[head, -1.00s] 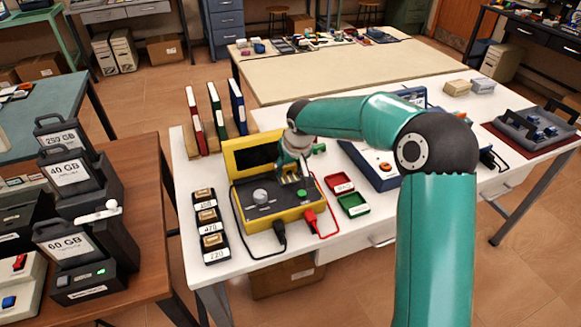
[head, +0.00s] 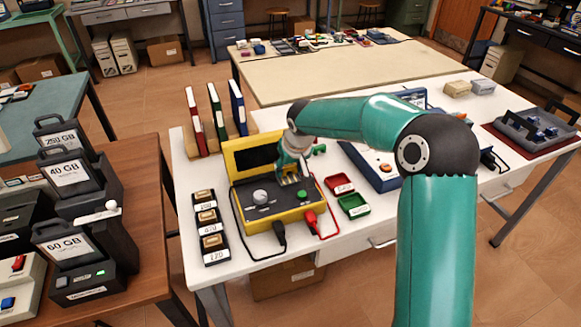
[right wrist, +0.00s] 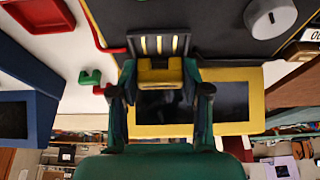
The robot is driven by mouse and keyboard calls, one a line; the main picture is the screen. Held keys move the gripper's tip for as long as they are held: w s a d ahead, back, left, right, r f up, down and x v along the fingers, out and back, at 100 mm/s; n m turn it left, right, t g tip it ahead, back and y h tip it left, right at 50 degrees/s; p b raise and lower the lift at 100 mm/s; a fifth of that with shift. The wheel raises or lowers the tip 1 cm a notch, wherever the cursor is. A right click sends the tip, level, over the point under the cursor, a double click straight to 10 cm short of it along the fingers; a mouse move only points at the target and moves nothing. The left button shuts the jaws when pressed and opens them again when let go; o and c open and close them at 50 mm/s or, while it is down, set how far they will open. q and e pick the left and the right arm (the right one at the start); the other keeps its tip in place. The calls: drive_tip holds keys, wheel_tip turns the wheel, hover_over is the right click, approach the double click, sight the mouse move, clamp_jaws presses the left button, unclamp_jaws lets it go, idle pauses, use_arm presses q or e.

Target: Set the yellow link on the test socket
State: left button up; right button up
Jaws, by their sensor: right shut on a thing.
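My right gripper (head: 291,168) is over the yellow tester box (head: 262,214) on the white table, at the right part of its dark panel. In the right wrist view, the gripper (right wrist: 160,88) is shut on a small yellow link (right wrist: 160,74) between its fingertips. The test socket (right wrist: 158,45), a dark block with several yellow stripes, lies right beyond the link. I cannot tell whether link and socket touch. The socket also shows in the head view (head: 287,181), below the fingertips. My left gripper is not in view.
The tester has a grey knob (head: 261,197), a green button (head: 302,194) and black and red plugs. Labelled blocks (head: 208,222) stand left of it. A red tray (head: 339,183) and a green tray (head: 354,205) lie right, near a blue instrument (head: 372,163). Binders (head: 214,110) stand behind.

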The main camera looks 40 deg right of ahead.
drive_tip(key=shift+f+b, duration=0.8)
drive_tip(key=shift+f, duration=0.05)
drive_tip(key=o, duration=0.7)
drive_tip(key=shift+c, duration=0.2)
drive_tip(key=shift+r, duration=0.1)
drive_tip(key=p+v, duration=0.4)
drive_tip(key=v, duration=0.7)
drive_tip(key=shift+p, duration=0.3)
drive_tip(key=shift+s, duration=0.1)
